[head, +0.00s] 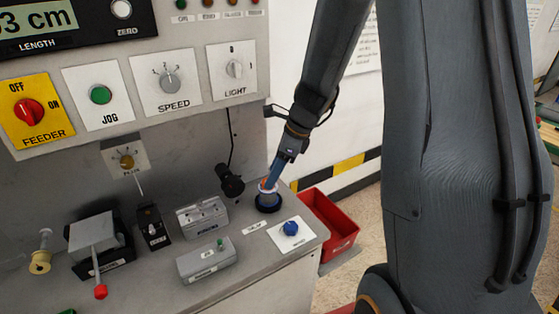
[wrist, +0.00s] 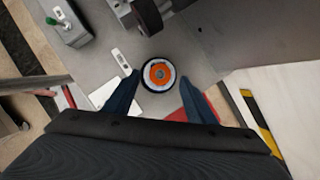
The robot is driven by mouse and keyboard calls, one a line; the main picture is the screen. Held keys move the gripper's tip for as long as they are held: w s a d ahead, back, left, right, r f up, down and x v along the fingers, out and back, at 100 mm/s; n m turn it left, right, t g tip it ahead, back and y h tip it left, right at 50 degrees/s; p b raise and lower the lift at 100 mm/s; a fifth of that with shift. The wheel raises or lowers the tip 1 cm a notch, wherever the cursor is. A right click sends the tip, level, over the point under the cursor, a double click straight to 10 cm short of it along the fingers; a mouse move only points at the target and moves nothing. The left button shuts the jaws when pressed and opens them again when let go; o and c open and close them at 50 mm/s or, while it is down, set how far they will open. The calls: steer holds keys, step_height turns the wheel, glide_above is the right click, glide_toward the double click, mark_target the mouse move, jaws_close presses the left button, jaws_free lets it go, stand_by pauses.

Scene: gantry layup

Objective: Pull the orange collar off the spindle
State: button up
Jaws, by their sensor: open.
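The orange collar (wrist: 159,74) shows in the wrist view as an orange ring around the grey tip of the spindle (wrist: 160,75). A white ring and a dark round base surround it. In the head view the dark blue spindle base (head: 268,203) stands near the right end of the grey bench, and only a sliver of orange (head: 264,184) shows beside my fingers. My gripper (head: 270,182) points down at the spindle. In the wrist view my gripper (wrist: 160,100) is open, with one blue finger on each side below the collar. I cannot tell whether the fingers touch it.
A red bin (head: 331,221) sits beyond the bench's right edge. Grey blocks (head: 203,216) stand further left.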

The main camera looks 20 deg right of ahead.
steer(key=shift+x, duration=1.15)
jaws_close()
steer(key=shift+r+p, duration=1.65)
steer(key=shift+p, duration=0.3)
steer(key=shift+r+p, duration=1.55)
steer(key=shift+r, duration=0.05)
